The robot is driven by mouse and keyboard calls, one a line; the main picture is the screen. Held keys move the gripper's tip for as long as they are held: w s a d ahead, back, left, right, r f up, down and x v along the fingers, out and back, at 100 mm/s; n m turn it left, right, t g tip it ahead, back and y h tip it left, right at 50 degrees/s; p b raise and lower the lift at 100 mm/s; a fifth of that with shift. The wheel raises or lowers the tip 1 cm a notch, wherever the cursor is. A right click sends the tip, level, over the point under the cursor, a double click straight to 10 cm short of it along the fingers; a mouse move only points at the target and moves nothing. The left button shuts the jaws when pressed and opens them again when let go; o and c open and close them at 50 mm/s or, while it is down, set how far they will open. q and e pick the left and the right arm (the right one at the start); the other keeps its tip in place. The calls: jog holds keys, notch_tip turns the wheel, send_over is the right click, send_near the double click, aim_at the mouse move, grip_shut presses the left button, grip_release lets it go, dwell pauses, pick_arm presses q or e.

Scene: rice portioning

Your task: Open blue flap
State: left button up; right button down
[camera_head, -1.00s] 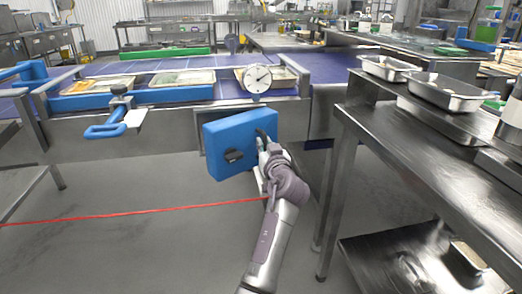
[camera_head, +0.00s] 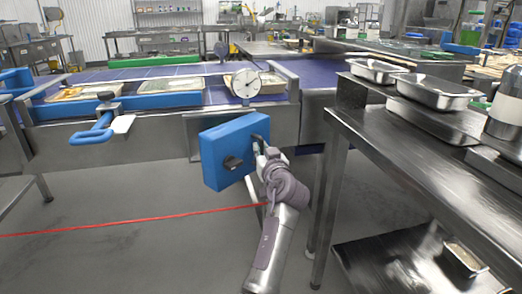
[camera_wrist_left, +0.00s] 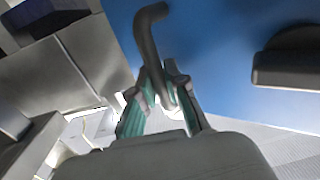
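My right gripper is out of view.
A steel table (camera_head: 440,155) with metal pans (camera_head: 440,91) stands close on the right. A blue-handled clamp (camera_head: 92,134) sticks out at left, and a round dial (camera_head: 246,83) sits above the flap. A red line (camera_head: 130,222) crosses the lower left. The floor below is open.

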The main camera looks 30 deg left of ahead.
pick_arm(q)
jog(key=o, duration=0.4)
notch_tip(320, 180, up, 10)
jog(key=shift+r, duration=0.1)
dwell(0.4)
dwell(0.4)
